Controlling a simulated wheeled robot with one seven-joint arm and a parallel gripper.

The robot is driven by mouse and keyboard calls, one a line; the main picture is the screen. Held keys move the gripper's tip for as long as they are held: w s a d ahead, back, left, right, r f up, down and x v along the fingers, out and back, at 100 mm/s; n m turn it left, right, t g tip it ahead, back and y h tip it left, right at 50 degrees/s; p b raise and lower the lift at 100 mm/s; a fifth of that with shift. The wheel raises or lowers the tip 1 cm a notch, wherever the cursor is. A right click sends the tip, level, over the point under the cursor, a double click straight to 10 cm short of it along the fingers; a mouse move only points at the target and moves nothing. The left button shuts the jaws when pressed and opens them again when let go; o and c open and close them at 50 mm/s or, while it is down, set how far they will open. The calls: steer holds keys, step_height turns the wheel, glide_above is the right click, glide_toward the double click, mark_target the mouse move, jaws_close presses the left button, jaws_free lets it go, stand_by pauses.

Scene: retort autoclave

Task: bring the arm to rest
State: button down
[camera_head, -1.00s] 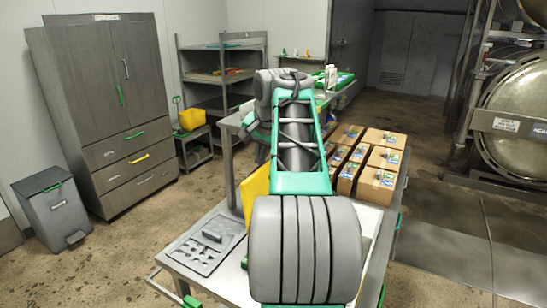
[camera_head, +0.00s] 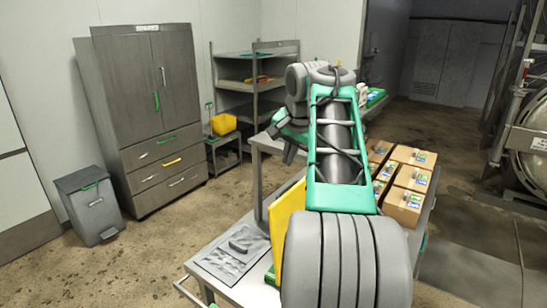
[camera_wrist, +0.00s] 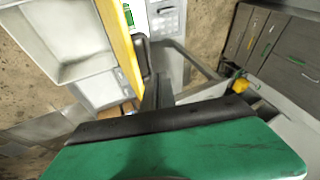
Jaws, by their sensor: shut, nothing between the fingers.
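My arm (camera_head: 338,150) reaches out over the cart, its far end bent down to the left. My gripper (camera_head: 289,152) hangs at that end, partly hidden behind the green wrist housing. In the wrist view its dark fingers (camera_wrist: 152,92) are together with nothing between them. A yellow panel (camera_wrist: 122,42) is close beside the fingers in that view; I cannot tell the exact gap. The same yellow panel (camera_head: 286,225) stands upright on the cart in the head view, below the gripper.
The cart (camera_head: 205,292) carries a grey tray (camera_head: 232,258) at left and several cartons (camera_head: 404,203) at right. A grey cabinet (camera_head: 150,100), a bin (camera_head: 90,205), and a shelf rack (camera_head: 250,90) stand to the left. A round retort door (camera_head: 532,140) is at far right. Open floor lies between cabinet and cart.

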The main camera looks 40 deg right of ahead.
steer(key=a+f+n+y+b, duration=0.1)
steer(key=a+f+n, duration=0.15)
steer(key=a, duration=0.45)
steer(key=s+a+f+n+b, duration=0.1)
steer(key=a+f+n, duration=0.1)
steer(key=a+f, duration=0.3)
steer(key=a+f+n+y+b, duration=0.1)
steer(key=a+f+n, duration=0.15)
steer(key=a, duration=0.55)
steer(key=s+a+f+n, duration=0.3)
steer(key=s+a+f, duration=0.2)
steer(key=f, duration=0.2)
steer(key=s+a+f+n+b, duration=0.1)
steer(key=s+a+f+n, duration=0.2)
steer(key=s+a+f, duration=0.3)
step_height(320, 180, down, 2)
steer(key=shift+s+a+f+n+g, duration=0.2)
steer(key=shift+a+n+g, duration=0.1)
steer(key=shift+n, duration=0.1)
